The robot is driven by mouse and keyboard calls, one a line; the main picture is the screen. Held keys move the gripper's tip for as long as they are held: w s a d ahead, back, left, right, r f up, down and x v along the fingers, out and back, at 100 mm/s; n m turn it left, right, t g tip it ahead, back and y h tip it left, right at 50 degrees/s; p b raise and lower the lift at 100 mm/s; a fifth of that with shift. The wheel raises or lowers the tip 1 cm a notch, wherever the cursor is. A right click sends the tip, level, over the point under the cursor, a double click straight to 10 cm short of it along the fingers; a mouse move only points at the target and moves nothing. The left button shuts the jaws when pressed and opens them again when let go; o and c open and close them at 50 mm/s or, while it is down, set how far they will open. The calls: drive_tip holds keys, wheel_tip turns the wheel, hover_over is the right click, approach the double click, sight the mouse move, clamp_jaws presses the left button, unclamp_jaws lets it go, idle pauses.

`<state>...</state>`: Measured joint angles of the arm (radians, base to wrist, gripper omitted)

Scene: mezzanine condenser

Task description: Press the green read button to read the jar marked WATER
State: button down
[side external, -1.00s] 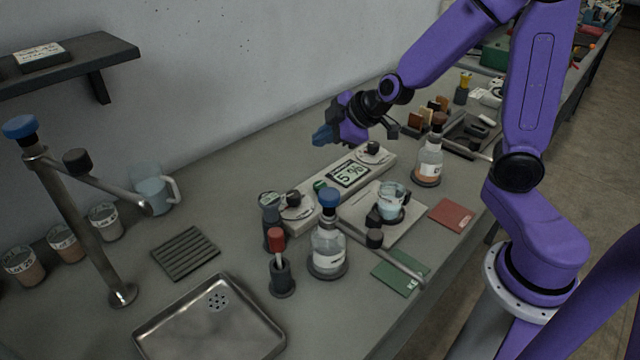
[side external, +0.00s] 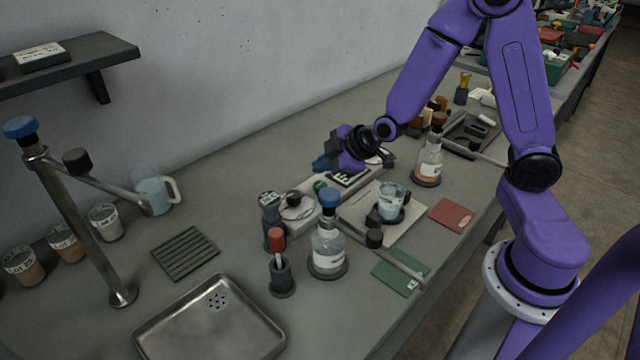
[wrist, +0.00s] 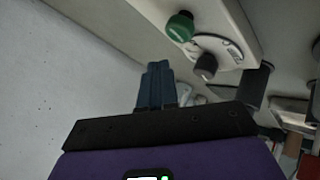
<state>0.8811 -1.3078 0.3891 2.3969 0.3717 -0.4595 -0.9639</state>
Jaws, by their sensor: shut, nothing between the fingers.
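The green read button (side external: 319,186) sits on the long pale instrument (side external: 308,200), beside a dark knob on a round dial. In the wrist view the green button (wrist: 180,27) is up and right of my fingertips. My gripper (side external: 321,163) is shut and empty, above the instrument's back edge and apart from the button. In the wrist view its blue fingers (wrist: 158,68) are together. A jar of pale blue liquid (side external: 392,203) stands on the square plate (side external: 365,226). I cannot read which jar is marked WATER. My gripper partly hides the display (side external: 345,180).
A blue-topped flask (side external: 328,252) and a red-topped holder (side external: 281,276) stand in front of the instrument. An orange-liquid flask (side external: 430,160) stands right of the plate. A metal tray (side external: 212,325) lies at front left. The bench behind the instrument is clear.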

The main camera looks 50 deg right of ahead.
sight(315, 182)
drive_tip(key=shift+f, duration=0.85)
drive_tip(key=shift+f, duration=0.2)
idle(1.4)
drive_tip(key=shift+f, duration=0.25)
drive_tip(key=shift+f, duration=0.65)
idle(0.9)
drive_tip(key=shift+r, duration=1.1)
drive_tip(key=shift+r, duration=2.5)
